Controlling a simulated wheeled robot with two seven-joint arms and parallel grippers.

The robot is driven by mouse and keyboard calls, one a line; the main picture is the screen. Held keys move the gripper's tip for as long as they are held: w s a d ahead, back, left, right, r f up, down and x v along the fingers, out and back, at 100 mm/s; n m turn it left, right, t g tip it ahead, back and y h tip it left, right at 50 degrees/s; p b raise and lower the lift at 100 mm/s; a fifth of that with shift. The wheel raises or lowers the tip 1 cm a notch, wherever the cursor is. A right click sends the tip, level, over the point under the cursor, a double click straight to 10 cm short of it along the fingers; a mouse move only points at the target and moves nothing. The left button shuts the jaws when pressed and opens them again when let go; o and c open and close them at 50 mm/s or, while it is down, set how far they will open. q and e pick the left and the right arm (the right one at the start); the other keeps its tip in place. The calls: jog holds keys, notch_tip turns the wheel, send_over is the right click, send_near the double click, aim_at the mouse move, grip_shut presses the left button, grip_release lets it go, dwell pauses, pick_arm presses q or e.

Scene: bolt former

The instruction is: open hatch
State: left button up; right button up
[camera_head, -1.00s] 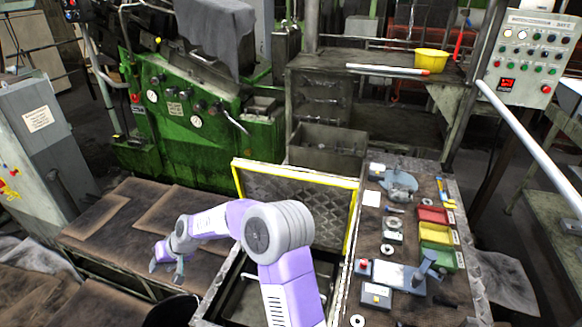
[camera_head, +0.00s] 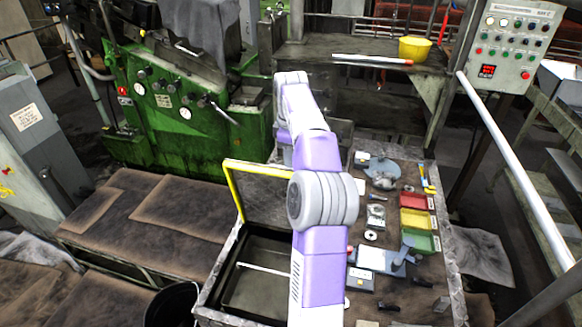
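The hatch (camera_head: 262,190) is a dark patterned lid with a yellow rim. It stands raised at the back of its opening, tilted up from the box (camera_head: 255,250) below. The box is open at the top, and a pale bar (camera_head: 263,268) crosses inside it. My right arm passes in front and hides the right part of the hatch and box. Its wrist bends down behind the hatch's top edge. My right gripper (camera_head: 286,156) is mostly hidden there, so its fingers cannot be made out. My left gripper is out of view.
A bench with small parts, red, yellow and green bins (camera_head: 417,222) and a grey tool (camera_head: 385,258) lies right of the hatch. The green machine (camera_head: 165,100) stands behind left. Brown-covered platforms (camera_head: 150,215) lie left. A black bucket (camera_head: 172,304) stands at front left.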

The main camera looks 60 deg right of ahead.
jog(key=shift+s+f, duration=0.2)
jog(key=shift+f, duration=0.15)
jog(key=f, duration=0.2)
jog(key=f+b, duration=0.1)
jog(key=f, duration=0.4)
jog(key=shift+w+d, duration=0.2)
jog(key=shift+d, duration=0.15)
jog(key=shift+c, duration=0.2)
jog(key=shift+r, duration=0.1)
grip_shut()
jog(key=shift+s+r, duration=0.1)
jog(key=shift+r, duration=0.15)
